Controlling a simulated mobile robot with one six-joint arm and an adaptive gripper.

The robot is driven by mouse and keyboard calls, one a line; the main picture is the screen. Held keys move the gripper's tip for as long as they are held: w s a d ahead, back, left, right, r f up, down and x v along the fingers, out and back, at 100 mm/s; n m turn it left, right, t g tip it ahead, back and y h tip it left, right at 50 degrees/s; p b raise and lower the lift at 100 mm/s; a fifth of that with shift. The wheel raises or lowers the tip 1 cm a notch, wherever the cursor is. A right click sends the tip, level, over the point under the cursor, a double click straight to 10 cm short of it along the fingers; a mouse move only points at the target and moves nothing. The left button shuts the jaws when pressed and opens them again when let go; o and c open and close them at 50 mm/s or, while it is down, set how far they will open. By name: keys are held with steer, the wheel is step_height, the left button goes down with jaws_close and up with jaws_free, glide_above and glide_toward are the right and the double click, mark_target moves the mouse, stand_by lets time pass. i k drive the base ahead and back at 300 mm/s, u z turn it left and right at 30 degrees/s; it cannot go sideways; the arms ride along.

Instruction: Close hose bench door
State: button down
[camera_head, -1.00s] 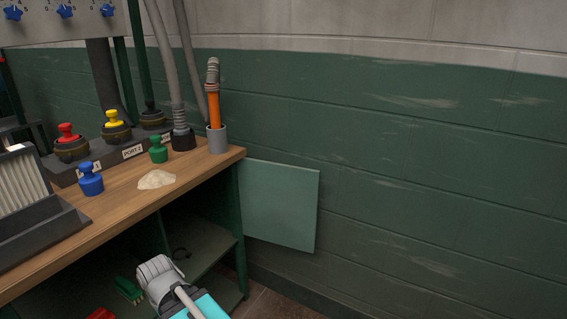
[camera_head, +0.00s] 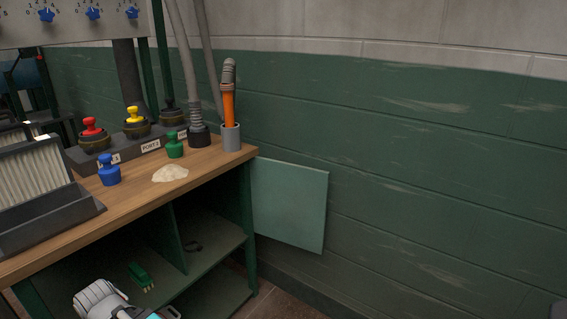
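The hose bench door (camera_head: 290,204) is a flat, pale green panel at the right end of the bench (camera_head: 213,191). It stands open, swung out to the right of the bench's front corner, with the green wall behind it. The bench's front is uncovered, and its inner shelves (camera_head: 215,250) show.
On the bench top are a blue knob (camera_head: 109,171), a green knob (camera_head: 175,146), a pale powder pile (camera_head: 170,174) and a grey cup (camera_head: 231,138) with an orange tool. A green brush (camera_head: 141,275) lies inside. The floor right of the bench shows little.

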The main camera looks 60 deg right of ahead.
mark_target(289, 200)
steer(key=u, duration=1)
steer(key=k, duration=0.95)
steer(key=z, duration=1.75)
